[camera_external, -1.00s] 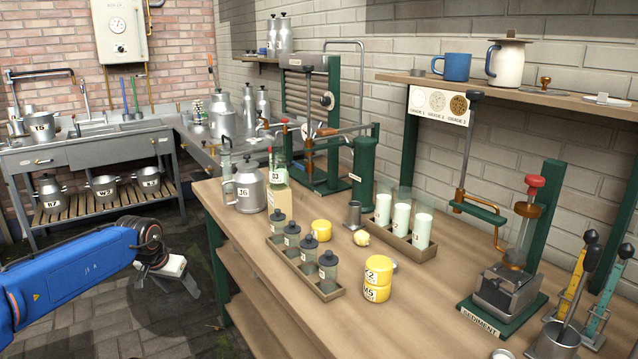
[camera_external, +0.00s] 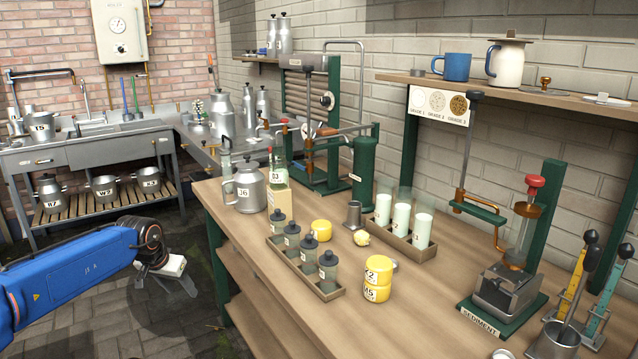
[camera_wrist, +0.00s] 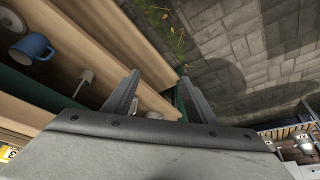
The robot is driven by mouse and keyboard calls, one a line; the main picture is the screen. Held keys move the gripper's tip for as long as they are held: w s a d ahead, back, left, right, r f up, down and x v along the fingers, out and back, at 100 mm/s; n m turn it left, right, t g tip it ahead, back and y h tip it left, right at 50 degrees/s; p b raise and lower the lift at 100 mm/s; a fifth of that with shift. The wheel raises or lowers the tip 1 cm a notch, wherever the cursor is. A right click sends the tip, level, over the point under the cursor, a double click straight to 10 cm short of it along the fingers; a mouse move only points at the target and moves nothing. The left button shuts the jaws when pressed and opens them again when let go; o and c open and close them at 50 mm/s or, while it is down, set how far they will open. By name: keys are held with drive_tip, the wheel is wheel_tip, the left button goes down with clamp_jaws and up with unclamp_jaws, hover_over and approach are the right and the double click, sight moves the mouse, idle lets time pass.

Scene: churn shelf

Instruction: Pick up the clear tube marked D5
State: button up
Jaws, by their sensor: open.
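No label reading D5 is legible. Three clear tubes with pale milky contents (camera_external: 402,219) stand upright in a wooden rack (camera_external: 398,247) near the wall; their small labels are too small to read surely. Several clear, dark-capped jars (camera_external: 309,255) stand in a long wooden tray (camera_external: 325,294) closer to the bench's front edge. A clear bottle labelled what looks like D3 (camera_external: 276,178) stands at the back left. My gripper (camera_external: 172,272) is open and empty over the floor, left of the bench and apart from all of these. Its two fingers show in the wrist view (camera_wrist: 160,95).
A sink unit (camera_external: 110,150) is at the back left. Paved floor beside my arm is clear.

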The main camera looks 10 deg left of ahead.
wheel_tip(320, 180, up, 31)
drive_tip(key=n+g, duration=0.5)
drive_tip(key=n, duration=1)
hover_over(227, 174)
drive_tip(key=w, duration=0.1)
drive_tip(key=f, duration=1)
drive_tip(key=a+f, duration=0.1)
drive_tip(key=f, duration=0.4)
drive_tip(key=shift+w+f, duration=0.4)
drive_tip(key=shift+f, duration=0.65)
